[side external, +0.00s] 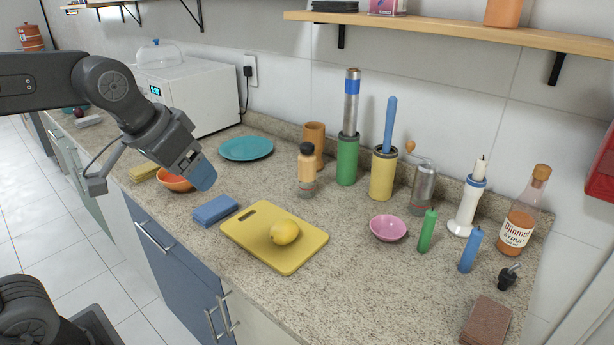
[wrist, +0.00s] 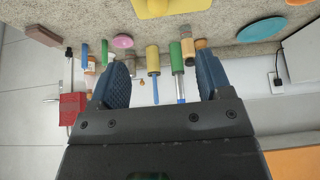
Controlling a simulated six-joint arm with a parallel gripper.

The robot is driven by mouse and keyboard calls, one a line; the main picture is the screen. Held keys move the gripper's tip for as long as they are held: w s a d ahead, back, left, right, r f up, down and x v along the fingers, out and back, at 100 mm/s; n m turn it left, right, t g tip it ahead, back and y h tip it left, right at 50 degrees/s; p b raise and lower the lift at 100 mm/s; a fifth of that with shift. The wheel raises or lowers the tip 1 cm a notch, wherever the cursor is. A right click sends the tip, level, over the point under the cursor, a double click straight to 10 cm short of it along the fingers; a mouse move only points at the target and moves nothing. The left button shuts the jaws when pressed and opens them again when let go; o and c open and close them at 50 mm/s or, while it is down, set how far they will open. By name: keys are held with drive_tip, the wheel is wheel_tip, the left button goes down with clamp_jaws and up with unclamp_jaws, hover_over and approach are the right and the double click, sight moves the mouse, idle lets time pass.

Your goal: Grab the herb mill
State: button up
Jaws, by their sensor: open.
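The herb mill (side external: 424,188) looks to be the grey metal cylinder with a crank and wooden knob. It stands upright on the counter near the back wall in the side external view, right of the yellow canister. My gripper (side external: 203,175) is above the counter by the orange bowl, far left of the mill. In the wrist view my gripper (wrist: 162,62) has its two blue fingers wide apart, with nothing held between them.
Between gripper and mill stand an orange bottle (side external: 306,172), a green canister (side external: 347,160) and a yellow canister (side external: 382,175). A pink bowl (side external: 388,228) and green candle (side external: 427,232) are in front of the mill. A wooden shelf (side external: 450,30) overhangs the back.

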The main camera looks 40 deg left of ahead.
drive_tip(key=w+a+r+n, duration=0.1)
drive_tip(key=w+a, duration=0.1)
drive_tip(key=w, duration=0.6)
drive_tip(key=w+a+r, duration=0.1)
drive_tip(key=w+r, duration=0.1)
drive_tip(key=w, duration=0.7)
drive_tip(key=y, duration=0.1)
approach(306, 144)
drive_tip(key=shift+n, duration=0.4)
drive_tip(key=x, duration=1)
drive_tip(key=shift+w+f, duration=0.15)
drive_tip(key=shift+f, duration=0.2)
drive_tip(key=shift+r, duration=0.1)
clamp_jaws()
